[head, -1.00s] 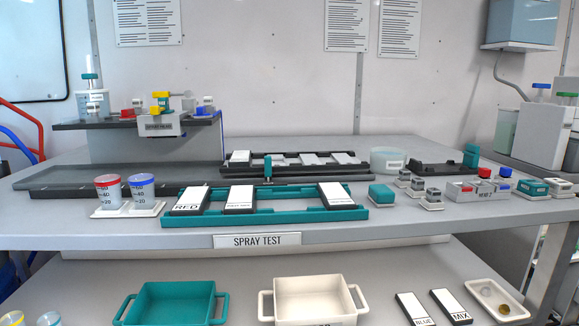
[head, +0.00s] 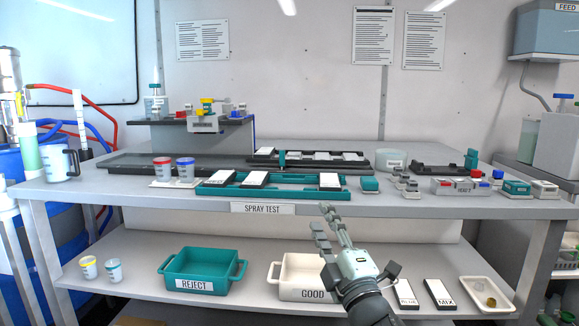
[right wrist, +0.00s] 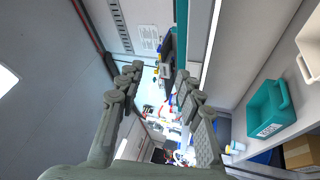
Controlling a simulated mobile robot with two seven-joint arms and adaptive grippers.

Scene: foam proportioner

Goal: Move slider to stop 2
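I cannot read any stop marks. Another upright teal piece (head: 470,158) stands at the right end of a dark fixture (head: 437,170). My right gripper (head: 322,217) is in front of the table's front edge, over the lower shelf, well apart from both pieces. In the right wrist view its fingers (right wrist: 158,75) are spread with nothing between them. My left gripper is not in view.
A teal frame (head: 225,189) with labelled cards lies before the rail, beside red- and blue-lidded cups (head: 174,171). Small blocks (head: 408,185) stand to the right. The lower shelf holds the REJECT bin (head: 202,268) and GOOD bin (head: 292,275).

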